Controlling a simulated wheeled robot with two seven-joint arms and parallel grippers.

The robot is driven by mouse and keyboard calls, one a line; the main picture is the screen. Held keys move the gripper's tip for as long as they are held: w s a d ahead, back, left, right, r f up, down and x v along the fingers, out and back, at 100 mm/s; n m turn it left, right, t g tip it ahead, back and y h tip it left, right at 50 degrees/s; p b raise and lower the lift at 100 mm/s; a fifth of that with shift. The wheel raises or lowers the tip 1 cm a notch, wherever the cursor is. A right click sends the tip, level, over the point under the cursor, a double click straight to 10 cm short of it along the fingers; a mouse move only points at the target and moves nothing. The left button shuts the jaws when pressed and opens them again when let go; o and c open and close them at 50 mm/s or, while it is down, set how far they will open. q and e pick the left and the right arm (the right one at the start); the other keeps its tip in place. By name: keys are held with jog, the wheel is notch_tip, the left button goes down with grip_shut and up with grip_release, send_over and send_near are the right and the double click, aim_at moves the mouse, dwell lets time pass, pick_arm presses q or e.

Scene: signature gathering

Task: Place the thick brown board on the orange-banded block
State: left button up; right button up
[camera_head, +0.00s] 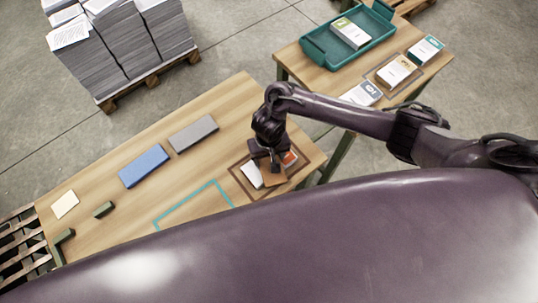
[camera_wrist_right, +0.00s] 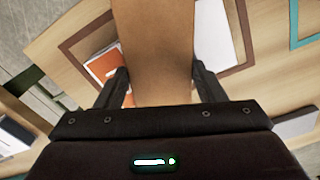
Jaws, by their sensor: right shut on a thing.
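The thick brown board (camera_head: 274,177) is held in my right gripper (camera_head: 268,158), over the front right end of the long table. In the right wrist view the board (camera_wrist_right: 155,45) fills the space between the two fingers. Below it lies a white block with an orange band (camera_head: 290,158), inside a brown frame marking. Its orange end (camera_wrist_right: 104,66) shows left of the board in the wrist view and a white part shows right of it; the middle is hidden. I cannot tell whether the board touches the block. My left gripper is not in view.
A blue block (camera_head: 143,166) and a grey block (camera_head: 194,133) lie on the long table (camera_head: 225,115), left of the gripper. A teal outline (camera_head: 190,205) is nearby. A second table holds a green tray (camera_head: 318,52) and several blocks. Paper stacks (camera_head: 120,45) stand on a pallet behind.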

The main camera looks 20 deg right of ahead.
aim_at(269, 159)
jog(key=o, duration=1)
jog(key=shift+f, duration=0.1)
jog(key=shift+o, duration=0.2)
notch_tip(269, 159, up, 5)
jog(key=shift+f+p, duration=0.1)
jog(key=shift+p, duration=0.45)
notch_tip(269, 159, up, 8)
jog(key=p, duration=0.4)
jog(key=shift+f, duration=0.25)
